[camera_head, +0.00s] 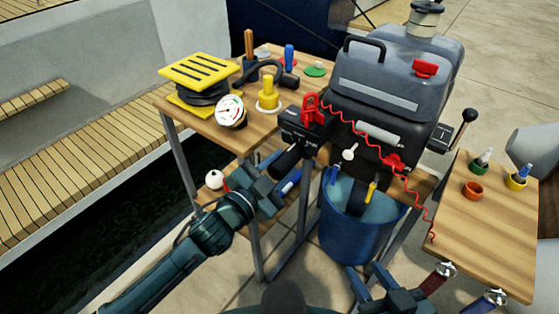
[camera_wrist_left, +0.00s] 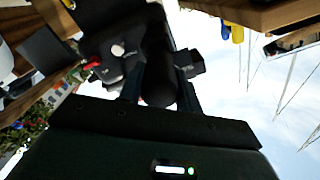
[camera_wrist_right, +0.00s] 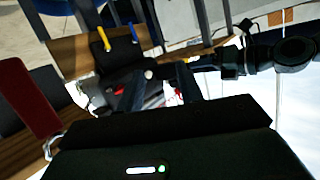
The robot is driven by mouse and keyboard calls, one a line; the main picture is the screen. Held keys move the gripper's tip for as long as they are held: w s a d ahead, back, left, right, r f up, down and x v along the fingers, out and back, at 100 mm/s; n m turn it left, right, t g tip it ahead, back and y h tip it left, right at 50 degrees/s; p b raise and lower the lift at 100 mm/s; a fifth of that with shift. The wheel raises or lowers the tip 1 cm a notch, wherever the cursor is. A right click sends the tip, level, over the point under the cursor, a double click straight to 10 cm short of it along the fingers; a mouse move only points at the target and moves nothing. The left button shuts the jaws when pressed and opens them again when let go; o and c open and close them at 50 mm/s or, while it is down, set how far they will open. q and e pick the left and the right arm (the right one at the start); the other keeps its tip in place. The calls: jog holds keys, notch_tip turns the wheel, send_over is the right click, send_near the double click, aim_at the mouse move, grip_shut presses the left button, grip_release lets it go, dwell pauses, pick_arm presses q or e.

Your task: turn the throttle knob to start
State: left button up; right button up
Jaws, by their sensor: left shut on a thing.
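The grey and black outboard motor (camera_head: 385,100) stands upright at the middle right in the head view. Its black throttle knob (camera_head: 287,161) sticks out to the lower left from the tiller. My left gripper (camera_head: 280,173) is shut on the knob, one finger on each side. In the left wrist view the dark round knob (camera_wrist_left: 158,75) fills the gap between the fingers. Any marks on the knob are hidden or too dark to read. My right gripper (camera_head: 371,277) is open and empty at the bottom, in front of the blue bucket and apart from the motor.
A blue bucket (camera_head: 345,232) stands under the motor. A wooden table (camera_head: 185,120) at left bears a gauge (camera_head: 230,111) and other parts. A wooden side table (camera_head: 480,230) at right holds small coloured cups. A red coiled cord (camera_head: 420,188) hangs from the motor.

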pick_arm(q)
jog(key=shift+m, duration=0.4)
jog(key=shift+m+p, duration=0.35)
jog(key=shift+m, duration=0.55)
pick_arm(e)
jog(key=shift+w+a+f, duration=0.4)
jog(key=shift+a+f, duration=0.05)
jog(key=shift+a, duration=0.05)
jog(key=shift+w+r, duration=0.1)
pick_arm(q)
jog(key=o, duration=1)
jog(key=v, duration=1.3)
